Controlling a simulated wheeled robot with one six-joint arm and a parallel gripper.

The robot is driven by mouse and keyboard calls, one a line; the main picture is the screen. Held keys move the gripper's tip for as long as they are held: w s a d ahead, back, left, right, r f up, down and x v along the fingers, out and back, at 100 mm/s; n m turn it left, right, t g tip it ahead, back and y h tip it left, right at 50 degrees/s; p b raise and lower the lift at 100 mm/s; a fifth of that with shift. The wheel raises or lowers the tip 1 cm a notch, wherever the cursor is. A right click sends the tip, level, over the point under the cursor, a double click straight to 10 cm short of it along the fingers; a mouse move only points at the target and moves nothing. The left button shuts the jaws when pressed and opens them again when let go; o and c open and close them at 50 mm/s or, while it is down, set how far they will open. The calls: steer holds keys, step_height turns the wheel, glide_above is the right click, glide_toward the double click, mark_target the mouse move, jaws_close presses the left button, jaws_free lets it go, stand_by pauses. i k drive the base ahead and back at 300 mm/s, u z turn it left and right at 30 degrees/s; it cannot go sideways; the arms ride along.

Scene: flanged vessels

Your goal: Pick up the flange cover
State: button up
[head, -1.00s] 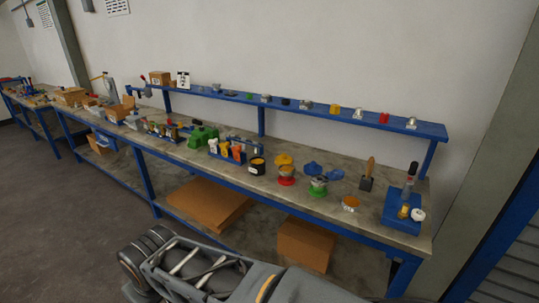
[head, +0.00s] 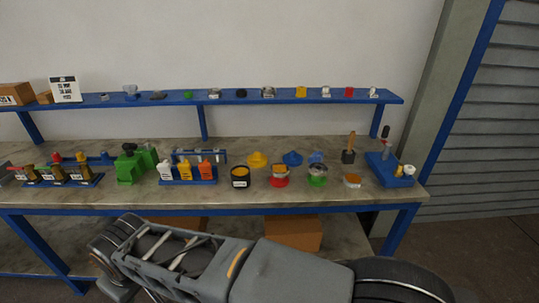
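Several lid-like pieces lie on the workbench (head: 115,190), and I cannot tell which is the flange cover. They are a yellow one (head: 257,159), a blue one (head: 292,158) and a paler blue one (head: 316,157). In front of them stand a vessel on a red base (head: 279,176) and a vessel on a green base (head: 317,175). A black pot with yellow contents (head: 240,177) stands to their left. My gripper is not in view.
A blue raised shelf (head: 222,98) with small parts runs along the back. A blue stand (head: 390,170), a dark block with a brown handle (head: 349,151) and an orange-brown dish (head: 352,180) are at right. Green blocks (head: 131,166) are at left. A cardboard box (head: 293,233) sits below.

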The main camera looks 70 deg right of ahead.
mark_target(257, 160)
steer(key=z, duration=1.05)
steer(key=i, duration=1)
steer(key=z, duration=1.1)
